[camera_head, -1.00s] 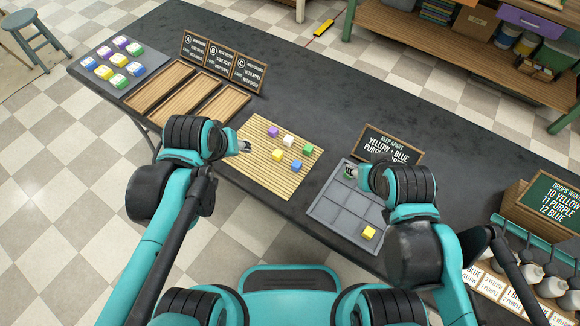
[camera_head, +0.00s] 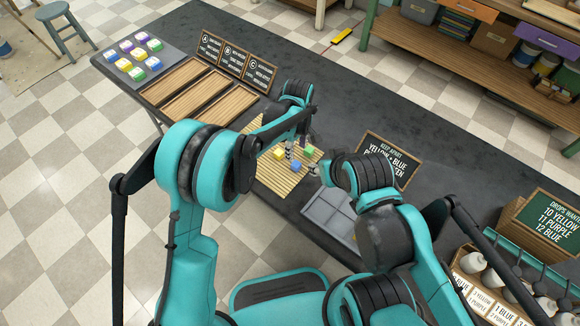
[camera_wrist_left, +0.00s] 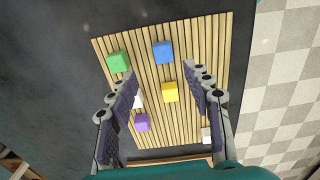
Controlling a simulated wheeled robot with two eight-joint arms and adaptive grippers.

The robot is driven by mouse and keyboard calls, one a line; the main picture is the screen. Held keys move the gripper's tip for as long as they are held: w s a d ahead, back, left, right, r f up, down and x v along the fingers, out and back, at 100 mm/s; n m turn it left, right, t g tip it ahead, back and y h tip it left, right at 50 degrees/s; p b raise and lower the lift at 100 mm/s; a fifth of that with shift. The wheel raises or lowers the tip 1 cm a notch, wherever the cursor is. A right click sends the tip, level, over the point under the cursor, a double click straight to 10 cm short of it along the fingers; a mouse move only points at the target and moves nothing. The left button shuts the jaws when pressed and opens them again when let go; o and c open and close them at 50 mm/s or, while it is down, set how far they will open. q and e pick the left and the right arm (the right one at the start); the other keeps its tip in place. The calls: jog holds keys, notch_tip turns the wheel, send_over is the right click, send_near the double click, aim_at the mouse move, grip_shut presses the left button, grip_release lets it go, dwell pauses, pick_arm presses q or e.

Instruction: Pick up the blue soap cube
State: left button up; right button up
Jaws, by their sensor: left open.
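The blue soap cube (camera_head: 297,165) lies on the slatted wooden mat (camera_head: 270,182), near its front right part. In the left wrist view the blue cube (camera_wrist_left: 163,52) is clear of both fingers, near the mat's edge. My left gripper (camera_head: 294,150) is over the mat. Its fingers (camera_wrist_left: 160,80) are spread and empty, pointing toward the blue and yellow cubes. A yellow cube (camera_wrist_left: 169,92) sits between the fingers in that view, and a green cube (camera_wrist_left: 118,62) lies beside the blue one. My right gripper (camera_head: 317,170) is near the mat's right edge; its jaw state is unclear.
A purple cube (camera_wrist_left: 142,122) and a partly hidden white cube (camera_wrist_left: 139,99) are also on the mat. A grey compartment tray (camera_head: 318,217) stands to the right, partly behind my right arm. A sign (camera_head: 390,158) stands behind it. Wooden trays (camera_head: 198,100) are at the left.

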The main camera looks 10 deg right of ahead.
aim_at(296, 164)
pick_arm(q)
notch_tip(296, 164, down, 3)
jog(key=shift+b, duration=0.5)
jog(key=f, duration=0.1)
jog(key=f+b, duration=0.1)
jog(key=f, duration=0.1)
jog(key=f+b, duration=0.1)
jog(key=f, duration=0.1)
jog(key=shift+s, duration=0.4)
jog(key=shift+a+r, duration=0.1)
jog(key=c, duration=1)
